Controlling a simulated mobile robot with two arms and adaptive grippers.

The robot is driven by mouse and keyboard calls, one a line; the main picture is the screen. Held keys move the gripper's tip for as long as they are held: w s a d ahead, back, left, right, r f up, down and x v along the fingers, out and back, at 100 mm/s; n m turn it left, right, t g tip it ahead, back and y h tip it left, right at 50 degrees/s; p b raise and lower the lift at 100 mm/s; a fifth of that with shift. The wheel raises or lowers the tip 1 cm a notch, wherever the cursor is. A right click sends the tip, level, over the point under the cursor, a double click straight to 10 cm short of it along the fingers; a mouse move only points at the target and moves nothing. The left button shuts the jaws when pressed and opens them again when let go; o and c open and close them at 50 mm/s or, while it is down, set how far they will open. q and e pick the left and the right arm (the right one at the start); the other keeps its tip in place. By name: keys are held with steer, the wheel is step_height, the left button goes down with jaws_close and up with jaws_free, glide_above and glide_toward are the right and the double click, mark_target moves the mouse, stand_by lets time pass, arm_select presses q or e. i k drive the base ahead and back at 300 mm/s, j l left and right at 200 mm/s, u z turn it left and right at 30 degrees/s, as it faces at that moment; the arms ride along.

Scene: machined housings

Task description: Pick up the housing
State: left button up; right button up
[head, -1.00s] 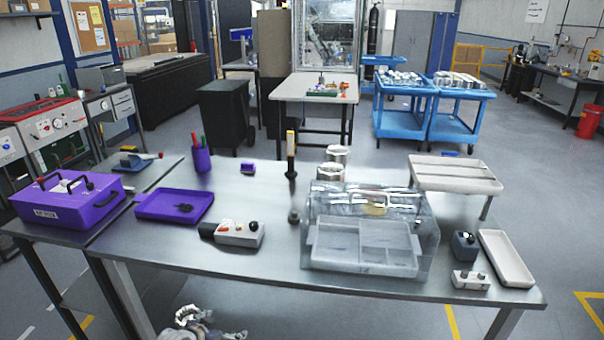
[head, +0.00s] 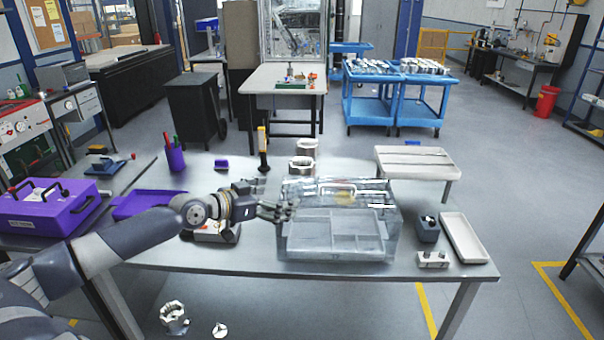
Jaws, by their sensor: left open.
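Two silver machined housings stand upright near the table's far edge, behind the clear bin. The nearer housing (head: 302,166) partly hides the lower part of the farther housing (head: 306,146). My left gripper (head: 284,209) is open, with its fingers pointing right. In the picture its fingertips overlap the left edge of the clear bin, below and left of the housings. It is apart from both housings, and nothing shows between its fingers. My right gripper is out of view.
The clear bin (head: 335,252) stands in front of the housings. A black and yellow tool (head: 263,150) stands left of them. The purple box (head: 40,212) is at far left. More metal parts sit on blue carts (head: 372,82) behind.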

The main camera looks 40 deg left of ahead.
mark_target(303, 165)
steer(key=i+j, duration=1.15)
steer(key=j, duration=0.15)
